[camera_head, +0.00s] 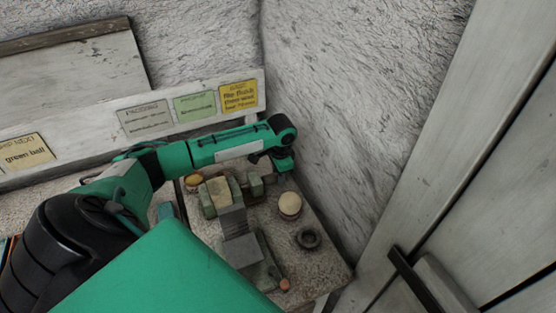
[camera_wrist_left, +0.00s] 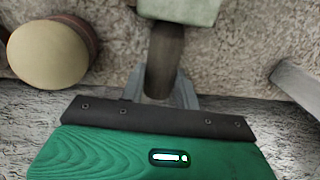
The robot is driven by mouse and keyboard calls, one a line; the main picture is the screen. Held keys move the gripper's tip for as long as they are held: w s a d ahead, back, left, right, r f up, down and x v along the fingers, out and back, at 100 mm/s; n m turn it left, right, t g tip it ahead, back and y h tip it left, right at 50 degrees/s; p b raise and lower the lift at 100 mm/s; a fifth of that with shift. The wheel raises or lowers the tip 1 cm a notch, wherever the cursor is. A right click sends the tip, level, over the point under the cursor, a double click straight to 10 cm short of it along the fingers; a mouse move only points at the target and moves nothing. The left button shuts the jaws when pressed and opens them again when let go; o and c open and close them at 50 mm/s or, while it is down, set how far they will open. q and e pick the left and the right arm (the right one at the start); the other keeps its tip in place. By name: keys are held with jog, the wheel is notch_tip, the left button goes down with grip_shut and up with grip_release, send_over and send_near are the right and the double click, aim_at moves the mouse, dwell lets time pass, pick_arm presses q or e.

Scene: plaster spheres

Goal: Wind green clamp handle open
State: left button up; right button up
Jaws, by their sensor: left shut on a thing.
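The clamp (camera_head: 213,200) stands on the speckled bench, with pale green jaw blocks around a yellowish piece. In the left wrist view, a dark round handle (camera_wrist_left: 163,55) runs from a pale green block (camera_wrist_left: 180,10) towards my gripper. My left gripper (camera_wrist_left: 160,90) is shut on this handle, with a grey finger on each side of it. In the head view, my left gripper (camera_head: 280,163) is at the right end of the clamp, small and partly hidden by its own wrist. The handle's far end is hidden between the fingers. My right gripper is not in view.
A cream-topped round object (camera_head: 290,204) stands close right of the clamp; it also shows in the wrist view (camera_wrist_left: 48,52). A dark ring (camera_head: 308,237) lies nearer. A yellow ball (camera_head: 193,181) sits left. The rough wall (camera_head: 350,110) rises close behind my gripper.

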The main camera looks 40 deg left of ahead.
pick_arm(q)
jog(key=shift+d+t+y+p, duration=0.15)
jog(key=shift+t+y+p, duration=0.35)
jog(key=shift+y+p, duration=0.55)
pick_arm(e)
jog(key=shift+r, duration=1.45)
pick_arm(q)
jog(key=o, duration=1)
jog(key=b+v, duration=0.2)
jog(key=v, duration=1.2)
jog(key=shift+f, duration=0.1)
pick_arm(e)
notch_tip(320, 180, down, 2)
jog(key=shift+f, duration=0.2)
pick_arm(q)
jog(key=shift+c, duration=0.2)
